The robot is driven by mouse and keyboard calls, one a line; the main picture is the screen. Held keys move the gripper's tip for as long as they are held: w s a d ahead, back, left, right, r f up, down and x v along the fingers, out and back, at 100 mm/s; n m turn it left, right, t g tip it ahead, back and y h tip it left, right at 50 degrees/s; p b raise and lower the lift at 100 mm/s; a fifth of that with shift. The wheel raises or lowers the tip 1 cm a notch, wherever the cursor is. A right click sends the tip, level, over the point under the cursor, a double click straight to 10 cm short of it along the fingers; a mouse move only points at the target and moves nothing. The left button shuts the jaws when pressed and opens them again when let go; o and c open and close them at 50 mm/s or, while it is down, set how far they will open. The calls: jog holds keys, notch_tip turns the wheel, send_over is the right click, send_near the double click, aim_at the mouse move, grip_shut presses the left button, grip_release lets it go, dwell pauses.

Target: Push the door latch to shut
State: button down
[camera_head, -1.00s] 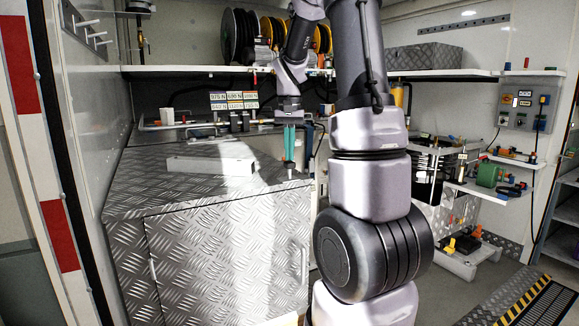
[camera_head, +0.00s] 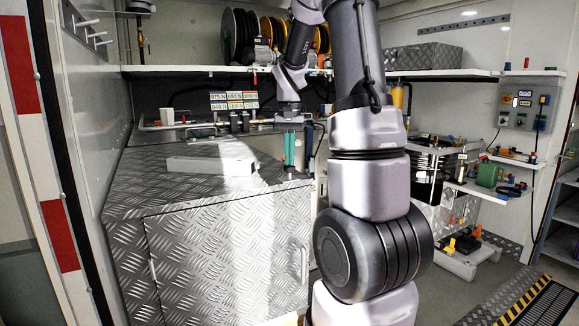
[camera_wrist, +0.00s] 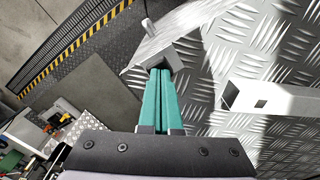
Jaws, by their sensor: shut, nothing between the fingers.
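In the wrist view the fingertips are at a small dark grey block, which I take to be the door latch (camera_wrist: 178,58). Contact cannot be told for certain. A bright metal edge with a short round peg (camera_wrist: 150,27) lies just beyond it. In the head view the cabinet door (camera_head: 225,260) looks closed, with a handle (camera_head: 304,262) at its right; the latch is too small to tell there.
A square metal bar (camera_head: 210,163) lies on the cabinet top, close to the fingers' right in the wrist view (camera_wrist: 270,100). A shelf (camera_head: 190,70) with reels runs above. Taps and gauges (camera_head: 235,122) stand behind.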

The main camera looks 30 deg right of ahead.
jog(key=shift+f, duration=0.45)
jog(key=shift+r, duration=2.55)
jog(key=s+a+r+n+t+y, duration=0.1)
jog(key=s+a+r+t, duration=0.2)
jog(key=s+a, duration=0.3)
jog(key=s+a+r+n+t+y, duration=0.1)
jog(key=s+a+r+t, duration=0.3)
jog(key=s, duration=0.9)
jog(key=a, duration=0.3)
jog(key=shift+s+a+r+n, duration=0.2)
jog(key=shift+s+r+n, duration=0.1)
jog(key=shift+r+n, duration=0.1)
